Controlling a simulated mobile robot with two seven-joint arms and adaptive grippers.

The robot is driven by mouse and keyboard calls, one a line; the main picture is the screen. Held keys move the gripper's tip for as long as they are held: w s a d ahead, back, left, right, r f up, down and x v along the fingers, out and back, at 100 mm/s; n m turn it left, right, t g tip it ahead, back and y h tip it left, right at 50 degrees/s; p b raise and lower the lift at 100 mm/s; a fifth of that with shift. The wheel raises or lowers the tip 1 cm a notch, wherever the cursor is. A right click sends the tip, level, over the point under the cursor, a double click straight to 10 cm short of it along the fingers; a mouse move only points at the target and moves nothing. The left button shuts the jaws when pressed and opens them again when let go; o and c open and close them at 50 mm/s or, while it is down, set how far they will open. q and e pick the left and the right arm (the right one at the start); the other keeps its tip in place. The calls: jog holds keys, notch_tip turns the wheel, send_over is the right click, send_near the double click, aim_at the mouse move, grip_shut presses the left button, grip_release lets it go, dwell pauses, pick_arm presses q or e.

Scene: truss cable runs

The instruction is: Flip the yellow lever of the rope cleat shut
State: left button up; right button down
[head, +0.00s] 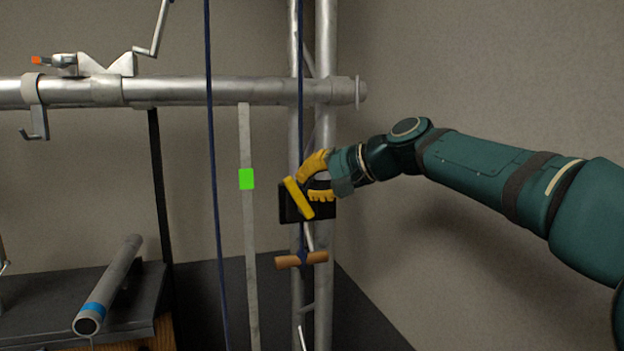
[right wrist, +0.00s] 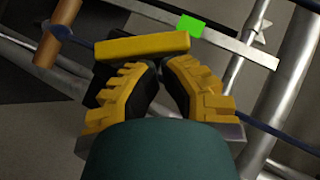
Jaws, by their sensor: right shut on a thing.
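The yellow lever (head: 298,198) is a flat bar on the front of the black rope cleat (head: 288,214), tilted with its upper end to the left. The cleat sits at the upright truss tubes, and a dark blue rope (head: 301,110) comes down to it. My right gripper (head: 308,188) reaches in from the right with its yellow fingers at the lever. In the right wrist view the lever (right wrist: 142,46) lies across the fingertips (right wrist: 160,64), which are close together on it. The fingers partly hide the cleat. My left gripper is not in view.
A wooden toggle (head: 301,260) hangs below the cleat. A grey strap with a green patch (head: 246,179) and another blue rope (head: 213,180) hang to the left. A horizontal truss tube (head: 190,91) crosses above. A blue-banded tube (head: 110,285) lies on a bench at lower left.

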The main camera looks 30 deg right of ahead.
aim_at(296, 203)
jog(key=shift+a+r+p, duration=0.1)
jog(key=shift+a+p, duration=0.05)
jog(key=shift+p, duration=0.15)
jog(key=shift+h, duration=0.4)
jog(key=a+n+g+h+p, duration=0.1)
jog(key=p, duration=0.1)
jog(key=a+n+h+p, duration=0.1)
jog(key=p, duration=0.2)
jog(key=shift+w+g, duration=0.3)
jog(key=shift+g, duration=0.1)
jog(key=shift+a+n+h+p, duration=0.3)
jog(key=shift+h+p, duration=0.1)
jog(key=shift+h, duration=0.1)
jog(key=shift+a+f, duration=0.15)
jog(key=shift+f, duration=0.1)
jog(key=shift+w+a+f, duration=0.2)
jog(key=shift+a+f, duration=0.25)
jog(key=shift+f, duration=0.1)
jog(key=shift+a, duration=0.15)
jog(key=shift+s+d+b, duration=0.2)
jog(key=shift+d+b, duration=0.15)
jog(key=shift+d, duration=0.55)
